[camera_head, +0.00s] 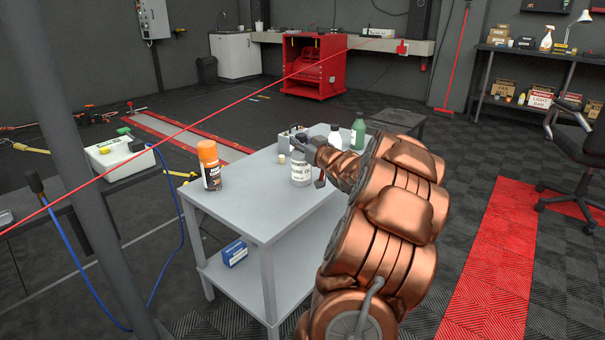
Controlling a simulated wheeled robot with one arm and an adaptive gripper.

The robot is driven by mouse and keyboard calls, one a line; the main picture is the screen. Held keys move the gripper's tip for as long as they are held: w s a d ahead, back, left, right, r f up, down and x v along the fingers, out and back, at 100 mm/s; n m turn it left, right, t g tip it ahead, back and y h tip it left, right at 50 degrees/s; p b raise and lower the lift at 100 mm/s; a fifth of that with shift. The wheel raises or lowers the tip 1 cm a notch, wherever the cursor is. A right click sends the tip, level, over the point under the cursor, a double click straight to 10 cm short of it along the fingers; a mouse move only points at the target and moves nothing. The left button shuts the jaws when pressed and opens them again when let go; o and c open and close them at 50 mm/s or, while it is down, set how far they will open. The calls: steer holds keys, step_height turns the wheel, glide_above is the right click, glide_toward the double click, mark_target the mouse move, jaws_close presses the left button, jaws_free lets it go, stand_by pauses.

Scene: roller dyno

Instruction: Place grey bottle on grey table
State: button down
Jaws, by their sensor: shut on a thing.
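The grey bottle (300,172) is upright at the grey table, its label facing me. My gripper (305,151) is shut on it near its top, reaching in from the right with my copper arm. I cannot tell whether the bottle's base touches the top. The grey table (250,205) is a light two-level cart. An orange spray can (209,166) stands to the left on it. A white bottle (335,138) and a green bottle (357,134) stand behind my gripper, partly hidden by it.
A small grey box-like item (286,141) stands at the table's back edge. A blue box (235,253) lies on the lower shelf. A red line crosses the view at left. A dark post (75,150) stands at left. The table's front left is clear.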

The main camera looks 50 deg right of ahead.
steer(key=w+a+f+b, duration=0.6)
steer(key=w+a+b, duration=0.1)
steer(key=a+b, duration=0.2)
steer(key=shift+a+h, duration=0.3)
steer(key=shift+a, duration=0.55)
steer(key=shift+f, duration=0.2)
steer(key=c, duration=0.8)
jaws_free()
steer(key=shift+f, duration=0.1)
steer(key=p+v, duration=0.2)
steer(key=v, duration=1)
steer(key=shift+p, duration=0.4)
